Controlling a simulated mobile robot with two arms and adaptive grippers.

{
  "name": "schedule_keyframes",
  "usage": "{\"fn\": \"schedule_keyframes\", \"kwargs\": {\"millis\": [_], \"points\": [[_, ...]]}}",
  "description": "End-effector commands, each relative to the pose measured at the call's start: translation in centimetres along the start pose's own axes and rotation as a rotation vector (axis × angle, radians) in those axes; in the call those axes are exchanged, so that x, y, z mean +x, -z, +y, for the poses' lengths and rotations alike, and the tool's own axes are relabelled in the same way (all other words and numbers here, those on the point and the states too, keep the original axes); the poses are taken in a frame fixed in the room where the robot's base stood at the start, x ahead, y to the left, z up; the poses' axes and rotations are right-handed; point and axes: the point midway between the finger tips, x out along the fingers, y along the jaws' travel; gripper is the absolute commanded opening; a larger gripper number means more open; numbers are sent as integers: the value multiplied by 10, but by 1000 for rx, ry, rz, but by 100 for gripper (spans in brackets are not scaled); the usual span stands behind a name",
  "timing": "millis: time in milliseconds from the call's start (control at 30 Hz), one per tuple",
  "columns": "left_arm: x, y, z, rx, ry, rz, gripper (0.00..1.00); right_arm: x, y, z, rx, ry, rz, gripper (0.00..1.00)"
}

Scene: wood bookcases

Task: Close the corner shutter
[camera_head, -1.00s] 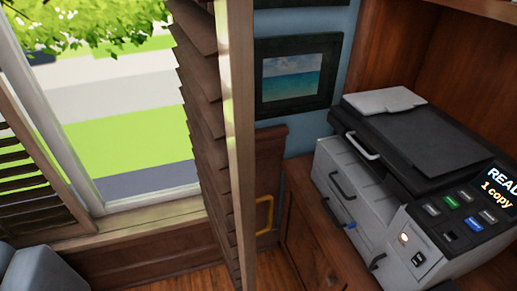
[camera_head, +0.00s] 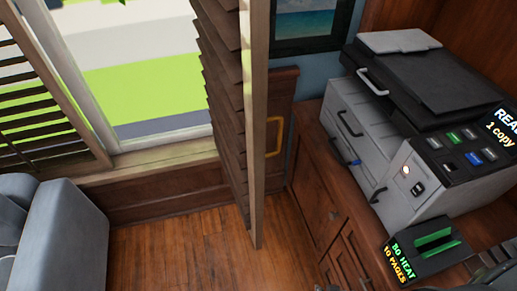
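The corner shutter (camera_head: 226,90) is a tall brown slatted panel in a light wood frame. It stands swung open, edge toward me, in the middle of the head view, at the right side of the window (camera_head: 140,75). Its lower end hangs above the wood floor. Another slatted shutter (camera_head: 35,120) stands at the window's left side. A yellow handle (camera_head: 274,137) shows on a wooden panel just right of the corner shutter's edge. I see neither of my grippers clearly in this view.
A grey printer (camera_head: 430,120) sits on a wooden cabinet (camera_head: 325,205) at the right, with a small black device (camera_head: 425,255) in front. A grey-blue armchair (camera_head: 60,235) stands at the lower left. The wood floor (camera_head: 175,250) between is clear.

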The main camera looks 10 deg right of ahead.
Motion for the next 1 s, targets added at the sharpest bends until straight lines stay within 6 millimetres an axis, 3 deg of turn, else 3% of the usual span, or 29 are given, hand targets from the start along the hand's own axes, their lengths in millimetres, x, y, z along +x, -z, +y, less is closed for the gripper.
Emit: {"fn": "schedule_keyframes", "kwargs": {"millis": [167, 367, 500, 567, 700, 800, 900, 1000], "points": [[10, 14, -2, 0, 2, 24, 74, -8, 64, -2, 152, 47, 122, 0], [24, 8, -1, 0, 1, 15, 74, -44, 168, -12, 388, 179, 309, 0], [37, 0, 0, 0, 0, 6, 74, -102, 254, -32, 589, 363, 449, 0], [42, -2, 1, 0, 0, 3, 74, -133, 286, -44, 663, 460, 494, 0], [54, -4, 1, 0, 0, 1, 74, -217, 344, -78, 808, 710, 553, 0], [60, -4, 1, 0, 0, 1, 74, -276, 368, -104, 878, 880, 552, 0], [64, -5, 1, 0, 0, 2, 74, -322, 379, -124, 919, 1012, 532, 0], [67, -5, 1, 0, 0, 2, 74, -353, 383, -137, 943, 1096, 508, 0]]}}
